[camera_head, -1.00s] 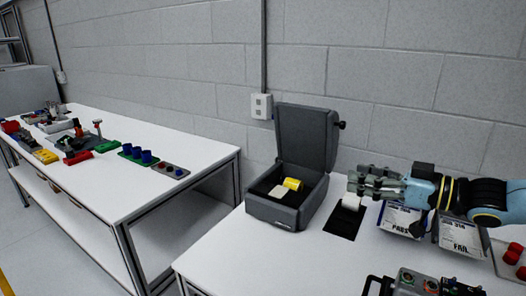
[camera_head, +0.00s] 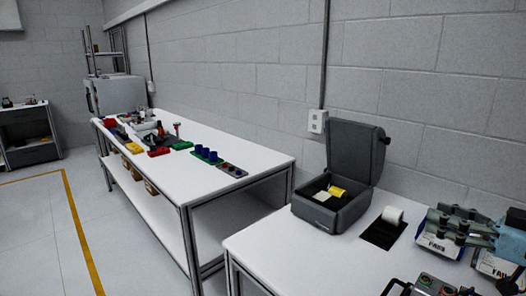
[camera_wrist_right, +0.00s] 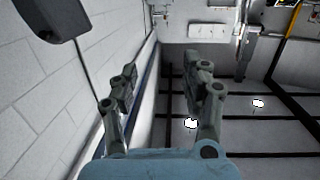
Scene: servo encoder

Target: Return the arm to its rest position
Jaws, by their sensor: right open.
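My right gripper (camera_head: 452,225) is at the right edge of the head view, above the near table beside the label holders. In the right wrist view its two fingers (camera_wrist_right: 158,95) stand apart with nothing between them. A dark grey box with its lid up (camera_head: 352,155) stands on the near table, to the left of the gripper. A yellow part (camera_head: 337,191) and a pale piece lie inside it. A white roll (camera_head: 392,215) sits on a black pad between the box and the gripper. My left gripper is in neither view.
A label holder marked PASS (camera_head: 437,245) and another marked FAIL (camera_head: 494,265) stand below my right gripper. A control box with buttons (camera_head: 436,285) is at the near edge. The far table (camera_head: 225,190) carries several coloured parts. Open floor (camera_head: 130,215) lies to the left.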

